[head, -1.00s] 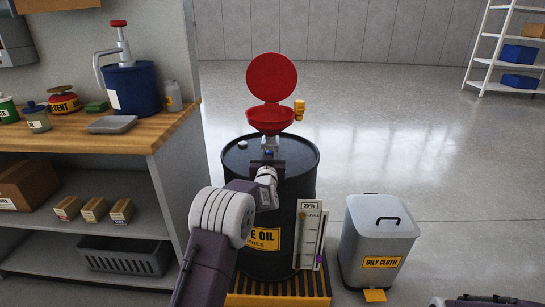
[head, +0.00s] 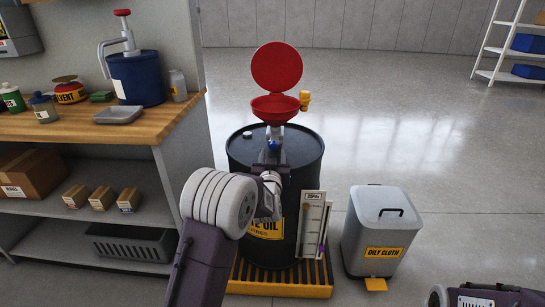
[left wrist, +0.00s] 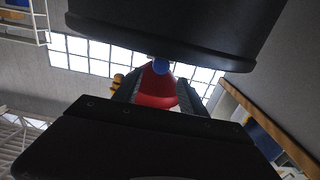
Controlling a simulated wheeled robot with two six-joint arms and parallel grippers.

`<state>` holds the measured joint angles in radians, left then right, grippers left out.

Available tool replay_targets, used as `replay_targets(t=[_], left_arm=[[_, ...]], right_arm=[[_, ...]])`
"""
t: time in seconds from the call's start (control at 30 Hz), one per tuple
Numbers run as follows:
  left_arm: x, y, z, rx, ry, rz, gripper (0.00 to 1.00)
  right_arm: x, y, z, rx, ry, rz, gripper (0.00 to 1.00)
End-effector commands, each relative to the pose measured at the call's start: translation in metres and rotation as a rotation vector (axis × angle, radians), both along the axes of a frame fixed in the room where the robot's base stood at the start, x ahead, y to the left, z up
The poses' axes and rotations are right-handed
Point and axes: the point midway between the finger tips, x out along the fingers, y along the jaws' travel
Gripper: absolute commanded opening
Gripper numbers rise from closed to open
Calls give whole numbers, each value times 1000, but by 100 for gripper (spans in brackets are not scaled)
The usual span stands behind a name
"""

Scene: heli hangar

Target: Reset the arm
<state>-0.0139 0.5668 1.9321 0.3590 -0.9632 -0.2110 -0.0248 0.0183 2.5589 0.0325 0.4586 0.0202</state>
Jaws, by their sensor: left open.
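My left arm rises from the bottom of the head view. Its open gripper (head: 273,158) is in front of the red funnel (head: 275,108), which stands on the black oil drum (head: 250,150) with its round red lid (head: 277,67) raised. A small blue ball-shaped part (head: 272,145) sits below the funnel. In the left wrist view the blue part (left wrist: 160,67) shows between the two dark fingers (left wrist: 160,92), with the red funnel (left wrist: 156,90) behind it. I cannot tell whether the fingers touch it. My right gripper is not in view.
The workbench (head: 165,128) with a blue pump container (head: 137,80) stands left. A grey oily-cloth bin (head: 375,235) stands right of the drum. The drum stands on a yellow-edged pallet (head: 280,289). A gauge board (head: 312,225) leans in front.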

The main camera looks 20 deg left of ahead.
Motion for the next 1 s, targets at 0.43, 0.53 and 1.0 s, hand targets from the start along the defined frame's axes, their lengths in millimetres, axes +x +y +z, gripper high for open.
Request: replay_targets(t=[0.43, 0.53, 1.0], left_arm=[[-13, -3, -3, 1, 1, 1, 49], [-13, -3, -3, 1, 1, 1, 49], [-146, -59, -79, -94, 579, -230, 49]], right_arm=[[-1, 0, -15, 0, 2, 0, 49], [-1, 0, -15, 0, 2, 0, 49], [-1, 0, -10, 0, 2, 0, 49]])
